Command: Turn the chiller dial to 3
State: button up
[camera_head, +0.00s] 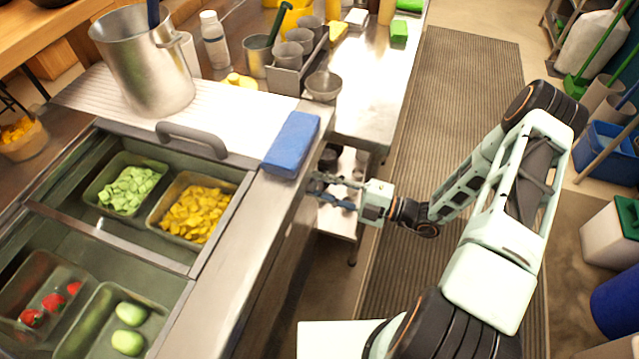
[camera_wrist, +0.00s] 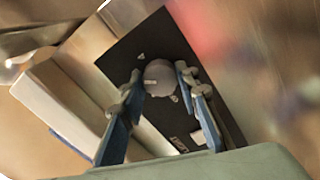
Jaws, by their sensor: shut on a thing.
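The chiller dial (camera_wrist: 161,76) is a round grey knob with a small pale mark on its face. It sits on a black panel (camera_wrist: 128,52) with small white markings that are too small or blurred to read surely. My gripper (camera_wrist: 159,79) has its two blue fingers on either side of the dial and is shut on it. In the head view my gripper (camera_head: 322,188) reaches in from the right against the front side of the steel counter. The dial is hidden in that view.
A blue block (camera_head: 291,144) lies on the counter edge above my gripper. A large steel pot (camera_head: 147,62) stands at the back. A ribbed floor mat (camera_head: 440,110) lies under my arm.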

jog(key=shift+f, duration=0.1)
dwell(0.3)
jog(key=o, duration=1.2)
jog(key=shift+c, duration=0.2)
jog(key=v, duration=1.2)
